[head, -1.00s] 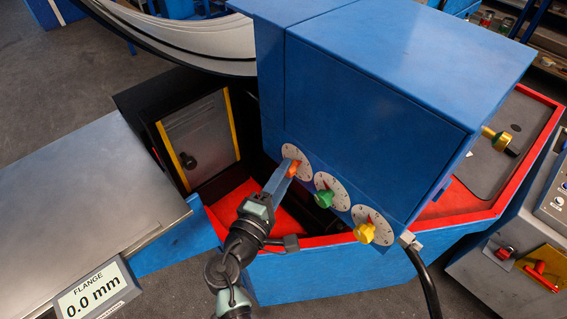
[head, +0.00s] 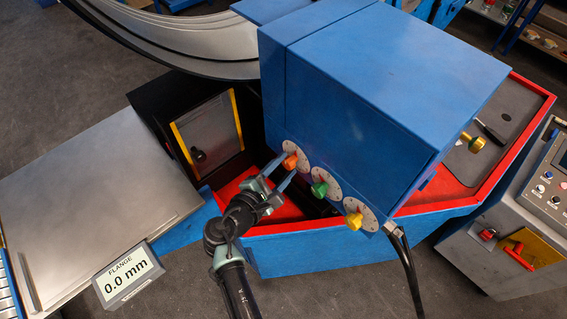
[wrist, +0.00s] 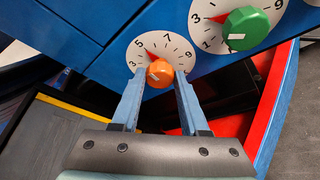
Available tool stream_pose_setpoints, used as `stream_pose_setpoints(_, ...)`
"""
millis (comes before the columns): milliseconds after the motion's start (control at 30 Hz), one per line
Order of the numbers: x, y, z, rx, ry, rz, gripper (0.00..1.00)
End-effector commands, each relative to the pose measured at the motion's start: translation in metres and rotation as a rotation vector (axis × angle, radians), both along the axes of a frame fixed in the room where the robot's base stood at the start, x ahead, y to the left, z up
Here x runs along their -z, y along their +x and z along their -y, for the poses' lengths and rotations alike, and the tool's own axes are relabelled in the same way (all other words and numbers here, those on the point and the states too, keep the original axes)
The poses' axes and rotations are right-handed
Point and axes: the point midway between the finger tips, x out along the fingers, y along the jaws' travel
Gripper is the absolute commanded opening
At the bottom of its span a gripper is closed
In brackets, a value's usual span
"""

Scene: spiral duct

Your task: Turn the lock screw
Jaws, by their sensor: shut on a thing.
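My gripper (head: 275,172) is shut on the orange knob (head: 290,161) of the leftmost dial, low on the front of the blue housing. In the wrist view the two blue fingers stand on either side of the orange knob (wrist: 160,73). The white dial behind it carries numbers, and a red pointer shows at its upper left. A brass screw-like part (head: 473,142) stands at the housing's right side; I cannot tell whether it is the lock screw. No part is labelled as such.
A green knob (head: 320,189) and a yellow knob (head: 354,219) sit on dials right beside the orange one. A red-rimmed recess (head: 285,212) lies below. A black cable (head: 405,265) hangs at the right. A display (head: 128,275) reads FLANGE 0.0 mm.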

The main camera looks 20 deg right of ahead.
Motion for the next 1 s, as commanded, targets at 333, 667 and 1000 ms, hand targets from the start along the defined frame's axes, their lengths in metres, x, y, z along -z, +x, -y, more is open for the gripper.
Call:
stream_pose_setpoints(333,0.0003,-0.0001,0.0003,0.001,-0.006,-0.014,0.00)
stream_pose_setpoints(667,0.0002,-0.0001,0.0003,0.001,-0.005,-0.013,0.74)
stream_pose_setpoints(1000,-0.0005,-0.0018,-0.0027,-0.001,-0.005,-0.012,0.74)
